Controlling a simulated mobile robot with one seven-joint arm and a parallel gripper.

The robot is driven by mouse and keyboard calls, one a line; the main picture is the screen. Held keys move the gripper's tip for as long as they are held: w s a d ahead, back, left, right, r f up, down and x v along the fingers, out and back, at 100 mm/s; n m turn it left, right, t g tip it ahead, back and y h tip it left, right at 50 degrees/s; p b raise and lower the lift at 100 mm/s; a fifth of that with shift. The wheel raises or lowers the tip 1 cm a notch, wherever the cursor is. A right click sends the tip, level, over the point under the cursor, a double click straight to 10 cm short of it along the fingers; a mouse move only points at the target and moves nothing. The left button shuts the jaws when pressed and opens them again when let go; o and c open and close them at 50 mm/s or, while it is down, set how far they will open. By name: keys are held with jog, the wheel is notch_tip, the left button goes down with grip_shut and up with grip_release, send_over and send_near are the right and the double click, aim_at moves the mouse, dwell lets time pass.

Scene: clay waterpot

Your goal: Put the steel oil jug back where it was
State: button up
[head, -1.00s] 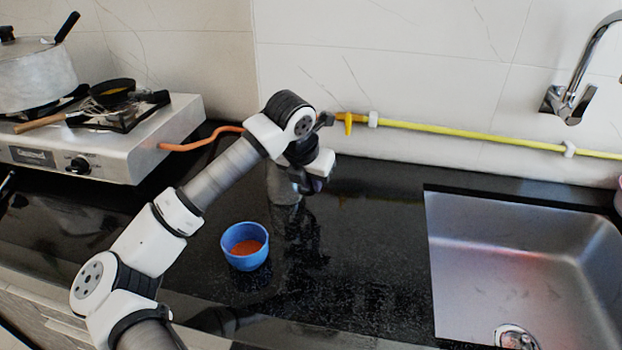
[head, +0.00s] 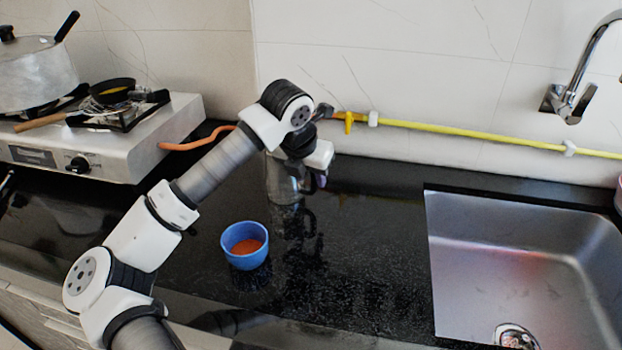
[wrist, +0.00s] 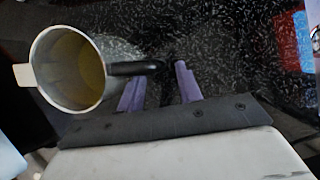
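The steel oil jug (head: 282,188) stands on the black counter near the back wall, partly hidden behind my wrist in the head view. In the wrist view I look into the open mouth of the jug (wrist: 75,72), which has yellowish oil inside and a black handle pointing right. My gripper (wrist: 158,80) has its two purple fingers apart, with the tip of the handle near the gap between them. No grip on the handle is visible. In the head view my gripper (head: 318,180) is beside the jug's right side.
A blue bowl (head: 245,257) with orange contents stands in front of the jug. A gas stove (head: 150,125) with pots is at the left, its orange hose running behind my arm. A steel sink (head: 510,250) is at the right. Counter between bowl and sink is clear.

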jog(key=v, duration=1)
jog(key=shift+b, duration=0.3)
